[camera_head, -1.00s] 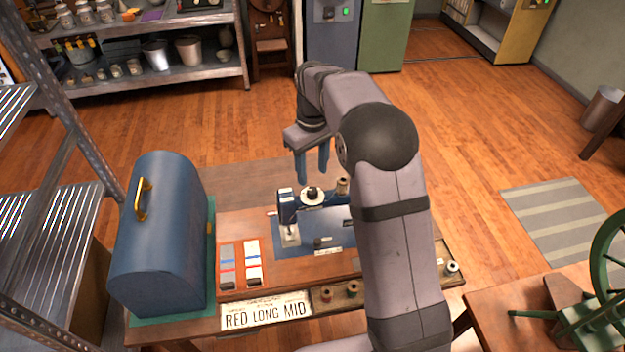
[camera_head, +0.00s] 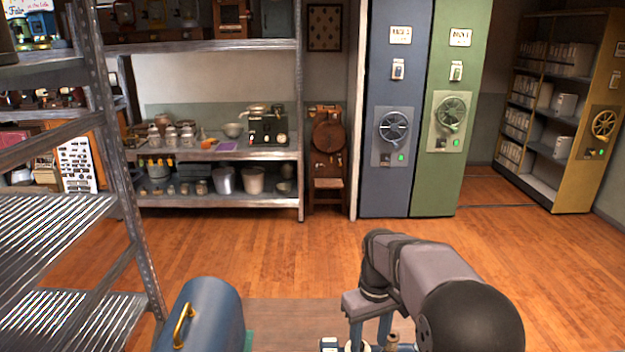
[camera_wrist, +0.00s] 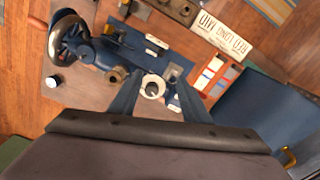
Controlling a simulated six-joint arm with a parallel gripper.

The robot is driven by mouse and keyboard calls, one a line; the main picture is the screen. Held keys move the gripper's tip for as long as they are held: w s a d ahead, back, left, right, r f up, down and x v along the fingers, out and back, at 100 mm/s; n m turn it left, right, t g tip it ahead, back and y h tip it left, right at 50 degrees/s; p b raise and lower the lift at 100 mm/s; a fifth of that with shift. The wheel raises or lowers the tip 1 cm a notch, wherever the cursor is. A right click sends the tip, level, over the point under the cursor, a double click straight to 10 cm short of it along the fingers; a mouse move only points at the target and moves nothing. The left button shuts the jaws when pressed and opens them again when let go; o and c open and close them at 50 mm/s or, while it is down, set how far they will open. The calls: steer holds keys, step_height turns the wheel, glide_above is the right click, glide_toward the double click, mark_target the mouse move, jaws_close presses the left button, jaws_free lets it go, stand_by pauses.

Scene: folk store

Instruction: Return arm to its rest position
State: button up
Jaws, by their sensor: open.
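My gripper (camera_head: 372,334) hangs at the lower edge of the head view, with its blue fingers pointing down. In the wrist view (camera_wrist: 158,108) its fingers are apart with nothing held between them. A blue sewing machine (camera_wrist: 110,53) is below the gripper on the wooden worktable (camera_wrist: 100,93). A white spool top (camera_wrist: 153,86) shows between the fingertips, lower than them as far as I can tell. Only the machine's top edge shows in the head view, and my arm partly hides it.
A blue domed case (camera_head: 205,318) stands left of my gripper. A metal rack (camera_head: 118,170) stands at left. Cabinets (camera_head: 392,185) stand at the back. The wooden floor between is clear.

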steer(key=s+d+f+m, duration=0.1)
steer(key=s+f+m, duration=0.1)
steer(key=s, duration=0.9)
steer(key=s+f+m, duration=0.2)
steer(key=s, duration=0.9)
steer(key=shift+d+f, duration=0.3)
steer(key=shift+d, duration=0.1)
